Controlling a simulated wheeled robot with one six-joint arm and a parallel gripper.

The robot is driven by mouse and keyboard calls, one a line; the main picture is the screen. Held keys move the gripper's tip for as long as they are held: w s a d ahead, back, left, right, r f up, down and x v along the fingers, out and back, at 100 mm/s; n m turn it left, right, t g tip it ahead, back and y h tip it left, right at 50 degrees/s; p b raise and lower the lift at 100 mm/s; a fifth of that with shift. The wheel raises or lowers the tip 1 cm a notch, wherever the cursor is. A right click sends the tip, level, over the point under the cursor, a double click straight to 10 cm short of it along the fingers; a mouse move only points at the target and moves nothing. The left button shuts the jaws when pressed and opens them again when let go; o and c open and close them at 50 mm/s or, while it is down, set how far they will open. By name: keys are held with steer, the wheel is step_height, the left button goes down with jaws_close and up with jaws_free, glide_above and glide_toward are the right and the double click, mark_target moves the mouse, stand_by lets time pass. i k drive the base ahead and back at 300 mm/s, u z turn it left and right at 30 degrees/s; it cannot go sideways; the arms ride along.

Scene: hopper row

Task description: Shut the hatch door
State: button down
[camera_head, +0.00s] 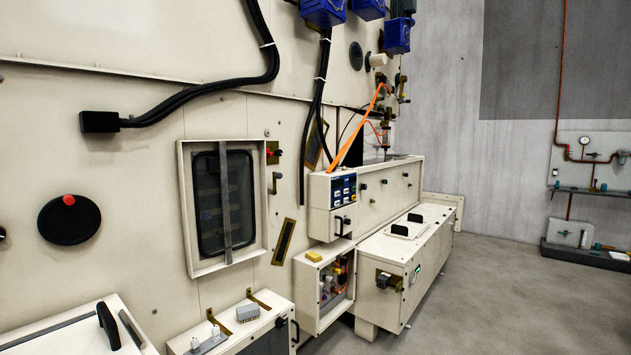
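A cream rectangular frame (184,215) stands out from the machine wall at left of centre. Inside it is a dark, round-cornered window panel (208,205), which looks like the hatch. A grey upright bar (225,200) runs down in front of the panel. I cannot tell whether this hatch is open or shut. A brass latch with a red knob (273,152) and a small handle (275,182) sit on the wall just right of the frame. My gripper is not in view.
A small low cabinet (307,290) has an open side showing parts within. A long cream bench (405,265) with black handles stands right of it. Low boxes (235,320) fill the front left. Grey floor (500,300) at right is clear.

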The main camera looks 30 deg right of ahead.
mark_target(199, 266)
steer(key=z, duration=0.75)
steer(key=k, duration=1)
steer(key=z, duration=0.9)
steer(key=i, duration=1.2)
steer(key=u, duration=0.55)
steer(key=i, duration=0.85)
steer(key=u, duration=0.75)
